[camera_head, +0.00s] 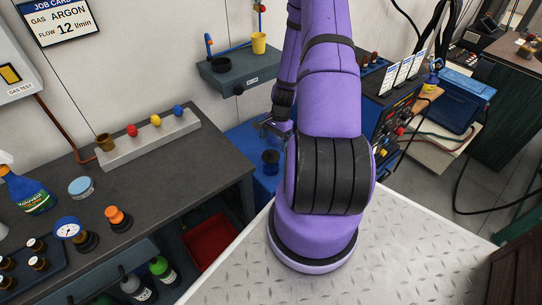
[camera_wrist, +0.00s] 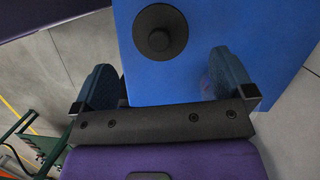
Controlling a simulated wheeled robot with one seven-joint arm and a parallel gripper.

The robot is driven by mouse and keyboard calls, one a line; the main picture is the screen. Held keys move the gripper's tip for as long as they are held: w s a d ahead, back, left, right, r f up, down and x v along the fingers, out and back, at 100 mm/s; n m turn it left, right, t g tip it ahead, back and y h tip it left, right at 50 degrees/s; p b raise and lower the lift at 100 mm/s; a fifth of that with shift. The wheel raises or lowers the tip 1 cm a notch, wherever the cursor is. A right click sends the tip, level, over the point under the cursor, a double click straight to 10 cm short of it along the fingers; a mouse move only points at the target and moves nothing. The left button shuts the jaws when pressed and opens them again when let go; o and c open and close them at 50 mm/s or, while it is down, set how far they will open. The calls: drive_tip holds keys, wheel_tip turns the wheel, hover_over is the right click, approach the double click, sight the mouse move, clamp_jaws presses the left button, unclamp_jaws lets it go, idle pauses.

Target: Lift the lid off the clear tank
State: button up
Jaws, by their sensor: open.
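A blue flat-topped object (camera_head: 238,139) stands on the floor behind my arm, between the grey bench and the white wall. It carries a black round knob (camera_head: 270,157). In the wrist view the blue top (camera_wrist: 225,25) fills the upper middle, and the knob (camera_wrist: 160,32) sits beyond my fingertips, roughly centred between them. The blue top looks like a lid, but no clear walls show under it. My gripper (camera_wrist: 162,78) is open and empty above the blue top, with fingers wide apart. In the head view it (camera_head: 274,126) is small, partly hidden by my arm.
A grey bench (camera_head: 165,170) on the left holds a rack of coloured knobs (camera_head: 150,139), a gauge (camera_head: 70,230) and a spray bottle (camera_head: 28,190). A wall shelf (camera_head: 245,75) hangs behind. A welding unit (camera_head: 395,105) with cables stands right of my arm.

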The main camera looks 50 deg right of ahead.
sight(271, 151)
drive_tip(key=shift+a+x, duration=0.1)
drive_tip(key=shift+x, duration=1.25)
drive_tip(key=shift+a+x, duration=0.15)
drive_tip(key=shift+x, duration=1.2)
drive_tip(key=shift+c, duration=0.5)
drive_tip(key=c, duration=0.8)
